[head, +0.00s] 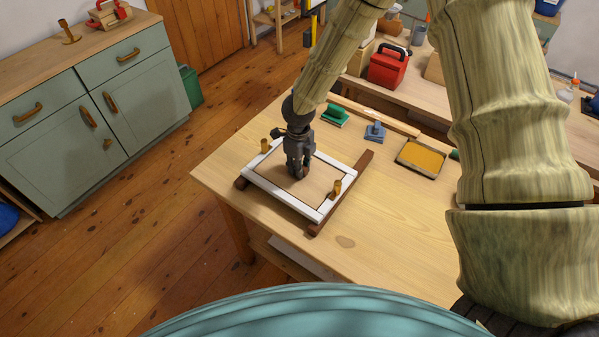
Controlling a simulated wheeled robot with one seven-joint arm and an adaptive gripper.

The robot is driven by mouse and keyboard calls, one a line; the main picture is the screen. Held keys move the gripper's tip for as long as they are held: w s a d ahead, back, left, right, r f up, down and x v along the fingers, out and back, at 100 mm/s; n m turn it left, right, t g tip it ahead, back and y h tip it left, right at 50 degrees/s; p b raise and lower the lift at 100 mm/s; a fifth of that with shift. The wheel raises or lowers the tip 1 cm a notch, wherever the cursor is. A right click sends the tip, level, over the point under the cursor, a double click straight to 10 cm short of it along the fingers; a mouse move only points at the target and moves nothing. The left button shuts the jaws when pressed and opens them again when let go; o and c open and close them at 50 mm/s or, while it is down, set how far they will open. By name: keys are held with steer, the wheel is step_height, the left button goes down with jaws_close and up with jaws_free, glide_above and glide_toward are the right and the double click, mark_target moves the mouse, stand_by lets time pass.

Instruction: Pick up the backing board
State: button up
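A brown backing board (275,184) lies flat inside a white rectangular frame (274,191) on the wooden table. The frame rests across dark wooden strips (358,172). My gripper (297,177) points down over the middle of the board, with its fingertips at or just above the surface. I cannot tell whether they touch it. The gripper hides part of the board and the frame's far side. The fingers look close together, but their opening is not clear. Brass-coloured pieces stand at the frame's left (265,146) and right (336,188) sides.
A green-handled block (334,115), a blue-grey tool (375,131) and a tray with a yellow-orange surface (421,157) lie toward the back of the table (400,215). The table's front right is clear. A red toolbox (388,66) stands on a bench behind.

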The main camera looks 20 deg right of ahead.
jaws_close()
steer(key=shift+r, duration=0.1)
